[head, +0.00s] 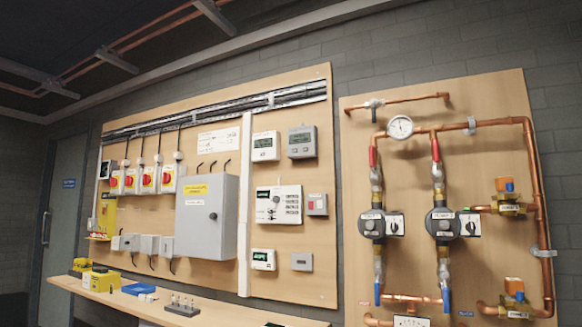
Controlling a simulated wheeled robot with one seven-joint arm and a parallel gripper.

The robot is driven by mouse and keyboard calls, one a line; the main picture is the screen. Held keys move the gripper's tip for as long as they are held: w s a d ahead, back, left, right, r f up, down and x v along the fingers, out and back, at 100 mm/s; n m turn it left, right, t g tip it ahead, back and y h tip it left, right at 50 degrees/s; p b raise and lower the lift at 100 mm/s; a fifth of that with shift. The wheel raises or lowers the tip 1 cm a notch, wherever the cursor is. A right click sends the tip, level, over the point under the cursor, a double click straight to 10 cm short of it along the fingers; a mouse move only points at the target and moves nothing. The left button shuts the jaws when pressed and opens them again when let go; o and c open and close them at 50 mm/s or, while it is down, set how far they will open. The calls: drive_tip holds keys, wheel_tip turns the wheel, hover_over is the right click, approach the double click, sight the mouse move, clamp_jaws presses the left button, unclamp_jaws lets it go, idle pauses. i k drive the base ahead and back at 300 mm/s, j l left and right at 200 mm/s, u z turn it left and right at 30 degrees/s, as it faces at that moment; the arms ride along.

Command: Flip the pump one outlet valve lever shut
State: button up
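Two dark round pumps hang side by side on the wooden panel at the right: a left pump (372,224) and a right pump (440,223). Their labels are too small to read, so I cannot tell which is pump one. A red lever (373,155) sits above the left pump and another red lever (435,150) above the right one. A blue lever (378,294) sits below the left pump and another blue lever (446,300) below the right one. All levers appear roughly upright, along their pipes. My gripper is not in view.
A round gauge (400,127) and copper pipes (527,150) surround the pumps. Two orange-topped valves (512,288) are at the right. A panel with a grey cabinet (207,216) fills the left. A wooden shelf (250,316) with small items juts out below it.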

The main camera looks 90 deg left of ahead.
sight(373, 177)
drive_tip(key=u, duration=2.05)
